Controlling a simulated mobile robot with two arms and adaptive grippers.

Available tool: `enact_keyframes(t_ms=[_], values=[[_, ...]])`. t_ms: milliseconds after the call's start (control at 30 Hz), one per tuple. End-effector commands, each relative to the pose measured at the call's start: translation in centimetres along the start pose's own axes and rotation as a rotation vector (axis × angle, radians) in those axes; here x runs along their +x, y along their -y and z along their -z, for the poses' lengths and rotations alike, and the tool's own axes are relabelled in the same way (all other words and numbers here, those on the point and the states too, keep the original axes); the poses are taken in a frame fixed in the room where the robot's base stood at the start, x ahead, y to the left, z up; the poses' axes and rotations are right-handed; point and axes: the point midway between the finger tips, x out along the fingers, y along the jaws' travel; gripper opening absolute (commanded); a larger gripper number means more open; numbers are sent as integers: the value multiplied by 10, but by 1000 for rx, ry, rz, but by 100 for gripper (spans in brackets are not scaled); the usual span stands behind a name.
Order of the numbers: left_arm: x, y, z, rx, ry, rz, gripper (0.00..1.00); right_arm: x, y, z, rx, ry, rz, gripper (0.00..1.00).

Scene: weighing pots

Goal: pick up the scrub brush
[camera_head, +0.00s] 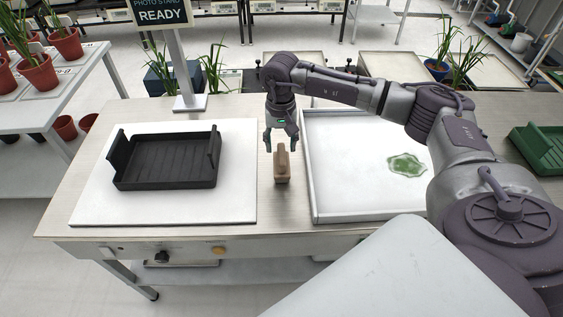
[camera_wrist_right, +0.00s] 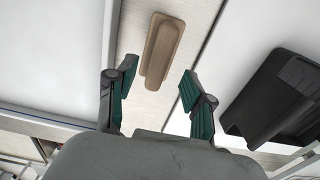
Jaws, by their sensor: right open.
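The scrub brush (camera_head: 282,168) is a small tan wooden block with a raised grip. It lies on the table strip between the white board and the white tray. In the right wrist view the brush (camera_wrist_right: 161,50) lies lengthwise, just beyond the gap between the fingertips. My right gripper (camera_head: 281,141) points down above the brush, with its fingers apart. The right wrist view shows its green-padded fingers (camera_wrist_right: 156,92) open and nothing between them. I cannot tell the exact height above the brush. My left gripper is not in view.
A black tray (camera_head: 168,183) sits on the white board (camera_head: 225,208) at left. The white rimmed tray (camera_head: 345,217) at right holds a green patch (camera_head: 407,165). A sign post (camera_head: 181,70) stands behind. A green tray (camera_head: 540,148) is at far right.

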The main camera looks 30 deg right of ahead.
Motion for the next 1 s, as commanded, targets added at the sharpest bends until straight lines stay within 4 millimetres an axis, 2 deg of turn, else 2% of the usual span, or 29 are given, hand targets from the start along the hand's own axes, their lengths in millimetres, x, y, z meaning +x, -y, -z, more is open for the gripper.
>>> enact_keyframes(t_ms=[100,233,367,567,867,1000], values=[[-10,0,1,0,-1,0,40,18,-2,-6,0,5,-3,52],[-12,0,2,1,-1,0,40,35,-2,-6,1,3,-1,52],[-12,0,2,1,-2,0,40,42,-1,-5,1,2,2,52],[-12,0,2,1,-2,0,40,43,-1,-5,0,1,2,50],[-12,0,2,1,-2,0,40,42,-1,-5,0,1,2,0],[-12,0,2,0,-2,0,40,42,-1,-5,0,0,2,0]])
